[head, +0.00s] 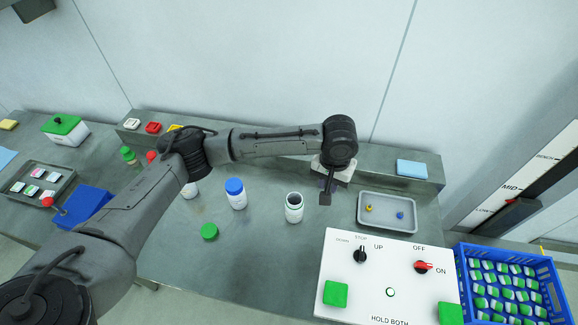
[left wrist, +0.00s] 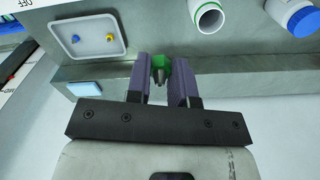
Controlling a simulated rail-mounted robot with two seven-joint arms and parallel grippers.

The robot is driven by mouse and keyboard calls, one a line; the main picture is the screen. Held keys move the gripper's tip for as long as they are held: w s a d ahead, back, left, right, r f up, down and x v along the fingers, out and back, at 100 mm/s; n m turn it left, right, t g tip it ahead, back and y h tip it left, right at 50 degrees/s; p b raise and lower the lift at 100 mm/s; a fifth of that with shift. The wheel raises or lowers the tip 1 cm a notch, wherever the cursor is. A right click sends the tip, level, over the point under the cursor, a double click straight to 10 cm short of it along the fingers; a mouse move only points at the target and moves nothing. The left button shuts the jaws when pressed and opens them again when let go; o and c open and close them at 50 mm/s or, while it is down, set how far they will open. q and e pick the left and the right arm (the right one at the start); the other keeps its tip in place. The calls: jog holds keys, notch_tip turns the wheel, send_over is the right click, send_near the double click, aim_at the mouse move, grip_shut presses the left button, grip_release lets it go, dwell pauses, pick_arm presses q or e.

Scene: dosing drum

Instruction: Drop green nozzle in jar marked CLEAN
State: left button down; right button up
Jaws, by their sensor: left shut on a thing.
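The green nozzle (left wrist: 160,66) is between the purple-grey fingers of my left gripper (left wrist: 161,72), which is shut on it. In the head view my left gripper (head: 326,196) hangs above the bench, right of an open white jar (head: 294,207); the nozzle is hidden there. The open jar (left wrist: 208,17) also shows in the left wrist view, right of and beyond the fingers, apart from them. It has a green ring below its rim. I cannot read any CLEAN marking. A white jar with a blue lid (head: 236,193) stands to its left. My right gripper is out of view.
A grey tray (head: 384,203) with a yellow and a blue nozzle lies right of my gripper. A white control panel (head: 345,265) is in front, with a blue crate (head: 505,262) beside it. A green lid (head: 209,231) lies on the bench. A raised ledge runs behind.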

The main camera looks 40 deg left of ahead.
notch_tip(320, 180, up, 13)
jog(key=p, duration=1.1)
pick_arm(q)
jog(key=shift+s+a+f+n+b, duration=0.3)
jog(key=shift+a+f+n+b, duration=0.65)
jog(key=shift+a+f, duration=1.1)
jog(key=shift+s+a+f+n+b, duration=0.25)
jog(key=shift+a+f+n+b, duration=0.7)
jog(key=shift+f, duration=1.85)
jog(key=shift+s+a+f+n+b, duration=0.4)
jog(key=shift+a+f+b, duration=0.8)
jog(key=shift+a+f, duration=1.05)
jog(key=shift+w+d+f, duration=0.1)
jog(key=shift+d, duration=0.1)
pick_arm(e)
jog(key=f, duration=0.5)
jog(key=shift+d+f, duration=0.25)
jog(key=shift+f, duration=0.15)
pick_arm(q)
jog(key=shift+p, duration=0.6)
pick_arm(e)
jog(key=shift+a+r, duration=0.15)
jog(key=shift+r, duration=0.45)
pick_arm(q)
jog(key=shift+p, duration=0.45)
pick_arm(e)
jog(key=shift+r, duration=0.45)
